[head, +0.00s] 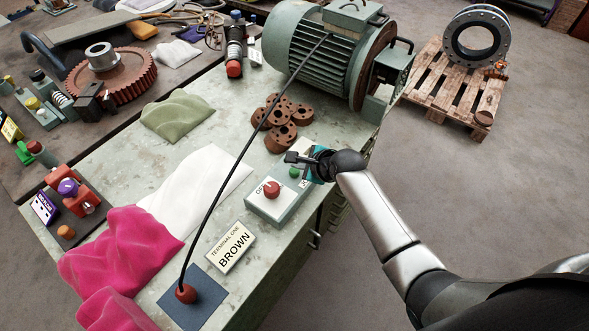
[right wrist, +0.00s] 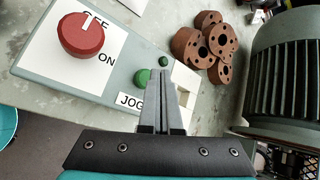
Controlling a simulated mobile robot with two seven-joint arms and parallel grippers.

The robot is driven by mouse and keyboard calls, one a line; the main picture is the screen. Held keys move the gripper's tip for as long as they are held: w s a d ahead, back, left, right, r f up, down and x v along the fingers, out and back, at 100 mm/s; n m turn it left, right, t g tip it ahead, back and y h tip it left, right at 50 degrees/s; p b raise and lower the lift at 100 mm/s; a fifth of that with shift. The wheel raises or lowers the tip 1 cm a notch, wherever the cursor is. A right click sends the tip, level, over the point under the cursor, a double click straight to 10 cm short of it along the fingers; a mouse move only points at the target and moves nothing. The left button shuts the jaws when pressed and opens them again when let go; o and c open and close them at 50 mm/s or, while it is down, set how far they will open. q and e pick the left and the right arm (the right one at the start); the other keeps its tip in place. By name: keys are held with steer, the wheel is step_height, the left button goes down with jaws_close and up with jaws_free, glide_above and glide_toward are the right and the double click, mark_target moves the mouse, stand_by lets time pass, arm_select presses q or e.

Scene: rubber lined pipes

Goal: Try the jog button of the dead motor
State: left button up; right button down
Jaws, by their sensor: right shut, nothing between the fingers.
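The green motor (head: 335,50) stands at the back of the bench. A control box (head: 277,210) sits at the bench's right edge; in the right wrist view the box (right wrist: 75,85) has a red knob (right wrist: 82,33) whose white mark points to OFF. A green button (right wrist: 141,77) is beside the JOG label (right wrist: 130,101); it also shows in the head view (head: 294,172). A smaller dark green spot (right wrist: 163,61) lies just beyond the fingertips. My right gripper (head: 291,157) is shut and empty, its tips (right wrist: 159,74) over the box, just right of the button. Contact cannot be told. My left gripper is out of view.
A black cable (head: 232,165) runs from the motor to a red plug (head: 186,293) on a dark blue pad (head: 205,308). A card (head: 231,248) reads TERMINAL ONE BROWN. Rusty flanged parts (head: 282,137) and cloths (head: 195,185) lie nearby.

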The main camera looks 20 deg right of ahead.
mark_target(298, 173)
steer(key=shift+f, duration=0.1)
stand_by(0.5)
steer(key=shift+f, duration=0.35)
steer(key=shift+f, duration=0.55)
stand_by(0.6)
stand_by(0.3)
steer(key=shift+r+p, duration=0.95)
steer(key=shift+p, duration=0.05)
step_height(298, 173, up, 5)
steer(key=p, duration=0.6)
steer(key=shift+r, duration=0.1)
